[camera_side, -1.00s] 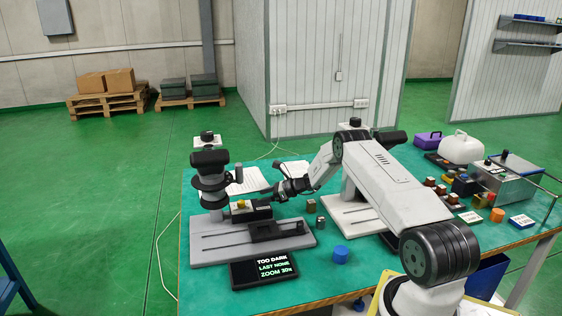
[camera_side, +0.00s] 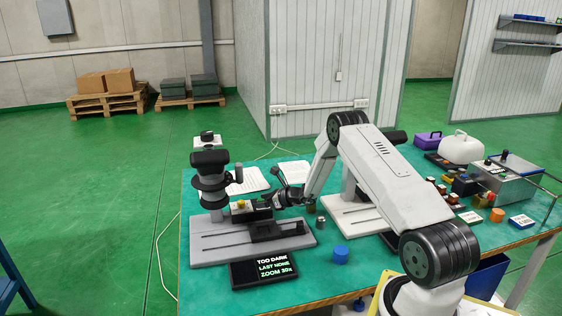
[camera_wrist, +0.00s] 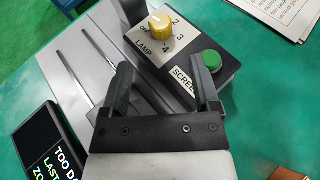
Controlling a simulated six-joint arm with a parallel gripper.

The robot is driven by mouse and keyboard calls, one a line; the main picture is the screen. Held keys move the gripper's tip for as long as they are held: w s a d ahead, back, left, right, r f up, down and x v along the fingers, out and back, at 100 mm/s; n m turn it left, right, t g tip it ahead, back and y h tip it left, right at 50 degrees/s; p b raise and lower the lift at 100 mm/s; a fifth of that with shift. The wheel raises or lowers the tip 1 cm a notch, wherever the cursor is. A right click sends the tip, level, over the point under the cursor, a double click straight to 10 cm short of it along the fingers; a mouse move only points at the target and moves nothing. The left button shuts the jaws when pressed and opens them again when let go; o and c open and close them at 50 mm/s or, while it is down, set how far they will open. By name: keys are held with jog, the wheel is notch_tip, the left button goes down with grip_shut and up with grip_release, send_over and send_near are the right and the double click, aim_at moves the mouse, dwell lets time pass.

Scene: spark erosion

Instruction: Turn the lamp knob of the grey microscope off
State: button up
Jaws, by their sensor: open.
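The grey microscope (camera_side: 208,232) stands at the left end of the green table, with its grey base and dark head. Its lamp knob (camera_wrist: 159,24) is yellow, on a black box with a label reading LAMP and a dial marked with numbers; the knob also shows small in the side view (camera_side: 241,204). Its pointer setting is too small to read surely. My gripper (camera_wrist: 165,75) is open and empty. In the wrist view the knob lies beyond the fingertips, between their lines and apart from them. In the side view my gripper (camera_side: 275,201) is just right of the knob box.
A green button (camera_wrist: 205,59) with a label starting SCREE sits beside the knob on the same box. A display (camera_side: 264,270) reads TOO DARK, LAST NONE, ZOOM 30x. Paper sheets (camera_side: 247,181) lie behind, and a blue cap (camera_side: 341,254) stands in front.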

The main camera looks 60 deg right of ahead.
aim_at(243, 203)
jog(key=shift+w, duration=0.15)
jog(key=shift+x, duration=3.75)
grip_shut()
